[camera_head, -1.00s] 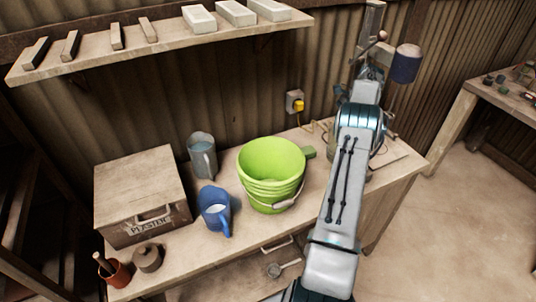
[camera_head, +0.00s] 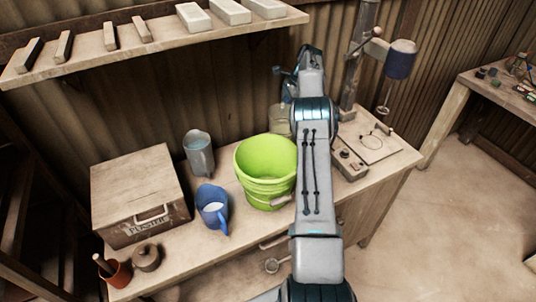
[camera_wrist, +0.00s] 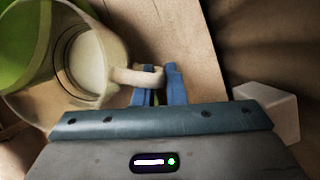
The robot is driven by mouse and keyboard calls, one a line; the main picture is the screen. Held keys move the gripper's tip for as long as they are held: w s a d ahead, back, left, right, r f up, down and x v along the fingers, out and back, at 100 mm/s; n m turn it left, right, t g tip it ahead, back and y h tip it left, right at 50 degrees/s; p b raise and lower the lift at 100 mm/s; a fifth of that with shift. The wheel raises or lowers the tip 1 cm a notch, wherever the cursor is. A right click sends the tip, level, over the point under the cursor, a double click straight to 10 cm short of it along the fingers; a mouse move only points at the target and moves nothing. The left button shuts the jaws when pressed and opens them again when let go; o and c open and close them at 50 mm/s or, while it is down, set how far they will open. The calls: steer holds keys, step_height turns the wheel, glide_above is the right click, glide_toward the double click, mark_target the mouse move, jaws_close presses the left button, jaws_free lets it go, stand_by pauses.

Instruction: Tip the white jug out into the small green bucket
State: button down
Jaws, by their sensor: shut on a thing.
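In the wrist view the white jug (camera_wrist: 108,45), cream-coloured, shows its round mouth and inside, with a pale ring within. My gripper (camera_wrist: 158,82) is shut on its handle (camera_wrist: 138,77). The small green bucket (camera_head: 262,160) stands on the workbench, left of my arm in the head view. Its green side (camera_wrist: 14,50) also shows at the wrist view's upper left, partly covered by the jug. In the head view a pale vessel (camera_head: 279,120), likely this jug, shows behind the bucket beside my arm. My fingers are hidden there.
A blue jug (camera_head: 212,208) with pale contents and a grey jug (camera_head: 199,155) stand left of the bucket. A plaster box (camera_head: 135,190) is further left. A press stand (camera_head: 352,70) rises at the right. A shelf (camera_head: 150,50) with blocks hangs above.

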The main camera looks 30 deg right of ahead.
steer(key=w+a, duration=0.1)
steer(key=w+a+r, duration=0.1)
steer(key=a, duration=0.1)
steer(key=w+a, duration=0.1)
steer(key=shift+a+r, duration=0.15)
steer(key=shift+r, duration=0.2)
steer(key=s+a+r+t+h, duration=0.1)
steer(key=s+r+t, duration=0.1)
steer(key=r, duration=0.1)
steer(key=s+a+r+n+t, duration=0.1)
steer(key=s+r+t, duration=0.1)
steer(key=r, duration=0.2)
steer(key=s+a+r+n+t+h, duration=0.1)
steer(key=s+r+t, duration=0.1)
steer(key=r, duration=0.2)
steer(key=shift+s+a+r+t+h, duration=0.15)
steer(key=shift+s+t+h, duration=0.1)
steer(key=shift+t+h, duration=0.05)
steer(key=s+t+b, duration=0.1)
steer(key=b, duration=0.6)
steer(key=s+a+n+t+h+b, duration=0.1)
steer(key=t+b, duration=0.1)
steer(key=b, duration=0.5)
steer(key=shift+s+a+r+t+b, duration=0.2)
steer(key=shift+s+t+b, duration=0.1)
steer(key=shift+s, duration=0.1)
